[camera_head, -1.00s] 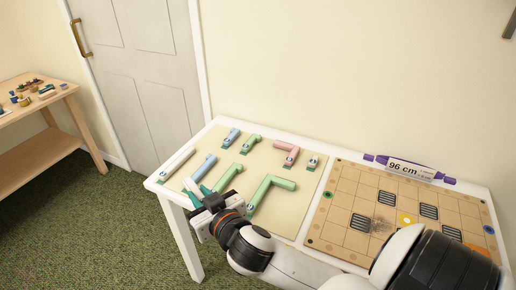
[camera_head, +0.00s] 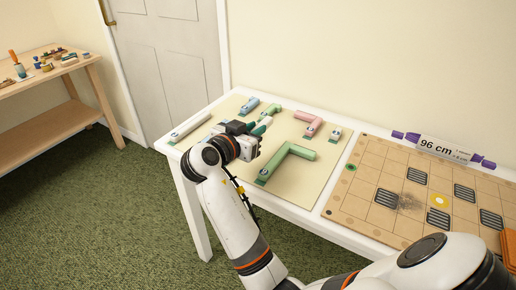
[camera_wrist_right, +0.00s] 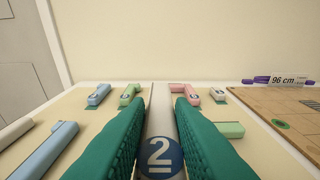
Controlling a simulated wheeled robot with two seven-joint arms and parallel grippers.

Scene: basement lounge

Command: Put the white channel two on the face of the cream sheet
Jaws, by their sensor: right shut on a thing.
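My right gripper (camera_head: 262,126) is over the left-middle part of the cream sheet (camera_head: 302,182). In the right wrist view its green fingers (camera_wrist_right: 160,130) are shut on the white channel two (camera_wrist_right: 160,120), which has a blue disc with a white 2. The channel lies lengthwise between the fingers, pointing away from the wrist. In the head view the gripper mostly hides it, and I cannot tell whether it touches the sheet. My left gripper is not in view.
The sheet holds another white channel (camera_head: 190,126), a blue piece (camera_head: 250,105), a pink bent piece (camera_head: 309,124), a green bent piece (camera_head: 288,158) and a small white piece (camera_head: 335,134). A tan grid board (camera_head: 350,203) lies to the right, with a 96 cm label (camera_head: 440,147) behind it.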

